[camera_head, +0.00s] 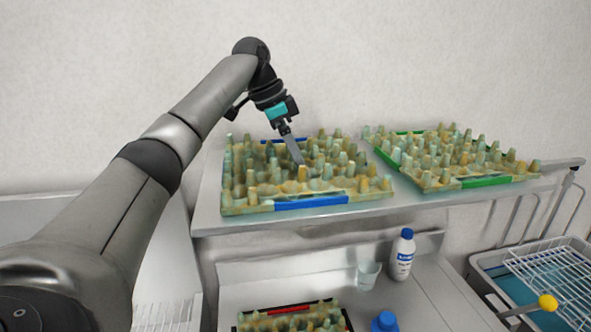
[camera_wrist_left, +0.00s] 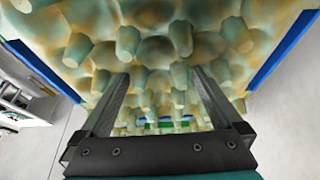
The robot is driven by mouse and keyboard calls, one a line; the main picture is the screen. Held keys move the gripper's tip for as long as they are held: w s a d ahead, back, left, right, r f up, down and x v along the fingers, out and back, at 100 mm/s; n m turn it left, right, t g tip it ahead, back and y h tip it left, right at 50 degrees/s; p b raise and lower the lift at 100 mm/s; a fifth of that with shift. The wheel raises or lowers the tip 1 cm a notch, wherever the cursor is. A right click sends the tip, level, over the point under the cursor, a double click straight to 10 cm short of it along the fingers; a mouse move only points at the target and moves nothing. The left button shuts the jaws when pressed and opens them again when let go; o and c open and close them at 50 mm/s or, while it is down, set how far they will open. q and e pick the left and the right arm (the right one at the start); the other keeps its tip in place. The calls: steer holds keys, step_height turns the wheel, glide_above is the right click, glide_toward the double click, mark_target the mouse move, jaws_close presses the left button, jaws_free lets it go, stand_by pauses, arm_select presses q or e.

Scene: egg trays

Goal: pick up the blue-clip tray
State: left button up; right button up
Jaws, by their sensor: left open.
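The blue-clip tray (camera_head: 270,209) is an egg tray with greenish-brown knobs and blue clips on its near and far edges. It lies on the left part of the raised shelf. My left gripper (camera_head: 299,161) comes down over the middle of this tray, its fingers pointing at the knobs. In the left wrist view the open fingers (camera_wrist_left: 160,85) are apart with knobs of the tray (camera_wrist_left: 75,50) around and beyond them. Blue clips (camera_wrist_left: 288,48) show at both sides there. I cannot tell whether the fingers touch the tray. My right gripper is not in view.
A green-clip tray (camera_head: 486,181) lies to the right on the same shelf (camera_head: 425,202). Below are a red-clip tray (camera_head: 272,311), a white bottle (camera_head: 402,255), a clear cup (camera_head: 367,275) and a blue cap (camera_head: 385,321). A wire rack (camera_head: 560,275) stands at the lower right.

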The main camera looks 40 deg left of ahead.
arm_select(q)
steer(key=shift+c, duration=0.2)
jaws_close()
stand_by(0.6)
